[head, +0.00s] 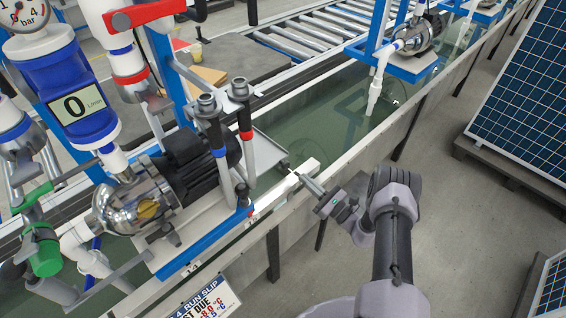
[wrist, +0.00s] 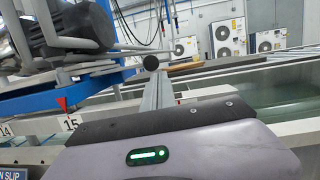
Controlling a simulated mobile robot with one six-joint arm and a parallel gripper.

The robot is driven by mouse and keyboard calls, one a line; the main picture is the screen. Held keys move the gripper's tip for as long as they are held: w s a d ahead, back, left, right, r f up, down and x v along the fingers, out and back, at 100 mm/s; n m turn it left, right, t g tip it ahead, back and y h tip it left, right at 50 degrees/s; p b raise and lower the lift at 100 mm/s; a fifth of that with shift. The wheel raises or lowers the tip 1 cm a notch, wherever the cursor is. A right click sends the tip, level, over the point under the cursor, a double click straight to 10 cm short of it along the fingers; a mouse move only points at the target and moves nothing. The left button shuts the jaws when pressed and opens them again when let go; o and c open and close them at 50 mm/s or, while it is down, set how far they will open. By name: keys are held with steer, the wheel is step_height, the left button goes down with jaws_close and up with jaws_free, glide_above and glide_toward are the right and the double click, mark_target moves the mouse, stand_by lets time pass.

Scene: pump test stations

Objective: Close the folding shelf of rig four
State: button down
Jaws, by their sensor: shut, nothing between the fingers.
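The nearest rig carries a "4 RUN SLIP" label (head: 208,299). A flat grey panel (head: 268,153) juts out beside its pump (head: 135,204) over the tank. It may be the folding shelf, but I cannot tell for sure; pipes and the pump hide part of it. My gripper (head: 294,174) is at the right of the panel, above the white tank rim, with its thin fingers together and empty. In the wrist view the fingers (wrist: 158,92) point forward, with a black round end (wrist: 151,62) in line with their tips. I cannot tell whether they touch anything.
Two upright pipes with grey caps (head: 207,104) stand close to the left of my gripper. The tank's long rim (head: 407,110) runs to the upper right. A solar panel (head: 530,85) leans on a pallet at right. Clear floor (head: 465,215) lies between.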

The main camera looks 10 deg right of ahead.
mark_target(289, 165)
steer(key=shift+m+t+h, duration=0.3)
steer(key=shift+m+h, duration=0.2)
steer(key=b+x, duration=0.1)
steer(key=x, duration=0.2)
steer(key=f+b+x, duration=0.1)
steer(key=x, duration=0.2)
steer(key=b+x, duration=0.1)
steer(key=x, duration=0.1)
steer(key=shift+w+a+f, duration=0.1)
steer(key=shift+w+f, duration=0.1)
steer(key=shift+w, duration=0.45)
steer(key=shift+r, duration=0.1)
